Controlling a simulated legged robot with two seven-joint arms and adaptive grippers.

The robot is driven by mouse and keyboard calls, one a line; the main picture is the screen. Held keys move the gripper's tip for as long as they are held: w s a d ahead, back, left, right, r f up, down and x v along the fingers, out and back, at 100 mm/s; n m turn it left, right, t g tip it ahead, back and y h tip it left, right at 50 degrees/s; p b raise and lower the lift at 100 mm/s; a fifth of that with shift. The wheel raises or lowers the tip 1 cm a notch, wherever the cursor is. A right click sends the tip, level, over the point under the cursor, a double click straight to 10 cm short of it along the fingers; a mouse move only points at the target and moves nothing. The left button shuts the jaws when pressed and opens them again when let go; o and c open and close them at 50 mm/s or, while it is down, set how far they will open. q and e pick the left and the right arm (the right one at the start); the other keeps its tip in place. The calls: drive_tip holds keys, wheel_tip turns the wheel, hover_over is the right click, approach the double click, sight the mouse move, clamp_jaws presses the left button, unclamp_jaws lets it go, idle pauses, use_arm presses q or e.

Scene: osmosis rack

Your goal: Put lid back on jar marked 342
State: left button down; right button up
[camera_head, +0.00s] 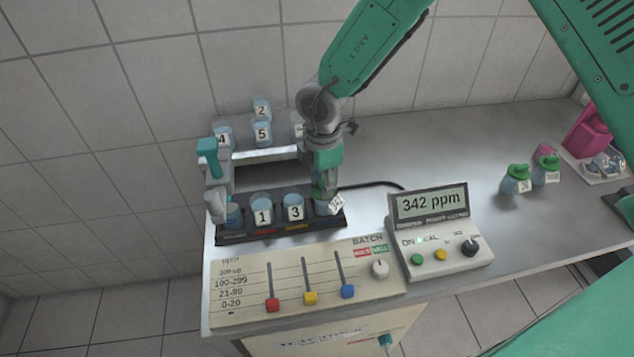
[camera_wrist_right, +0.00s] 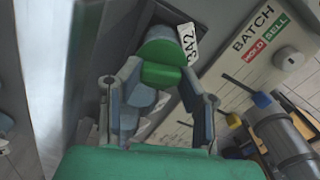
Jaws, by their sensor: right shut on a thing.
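The jar marked 342 (camera_head: 333,207) stands at the right end of the dark front rack; its tag is tilted. It also shows in the right wrist view (camera_wrist_right: 160,50), with its 342 tag to the right. My right gripper (camera_head: 324,190) points down over this jar. In the right wrist view the gripper (camera_wrist_right: 160,74) has its fingers on either side of a green lid (camera_wrist_right: 163,74), shut on it. The lid is at the jar's mouth; I cannot tell whether it is fully seated. In the head view the gripper mostly hides the lid. My left gripper is not in view.
Jars 1 (camera_head: 262,208) and 3 (camera_head: 294,206) stand close left in the rack (camera_head: 290,229). More numbered jars (camera_head: 262,130) stand behind. The meter (camera_head: 435,230) reads 342 ppm. A slider panel (camera_head: 240,290) lies in front. Green-lidded jars (camera_head: 516,180) stand right; the bench between is clear.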

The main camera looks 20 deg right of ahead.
drive_tip(key=shift+d, duration=0.2)
drive_tip(key=shift+a, duration=0.45)
drive_tip(key=shift+d+f, duration=0.2)
drive_tip(key=shift+d, duration=1)
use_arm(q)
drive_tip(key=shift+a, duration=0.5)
use_arm(e)
drive_tip(key=shift+a+r, duration=0.1)
drive_tip(key=shift+a, duration=0.4)
drive_tip(key=shift+d, duration=0.1)
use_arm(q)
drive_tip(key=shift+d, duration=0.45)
use_arm(e)
drive_tip(key=shift+d+f, duration=0.2)
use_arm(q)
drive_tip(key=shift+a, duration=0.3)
use_arm(e)
drive_tip(key=shift+a, duration=0.45)
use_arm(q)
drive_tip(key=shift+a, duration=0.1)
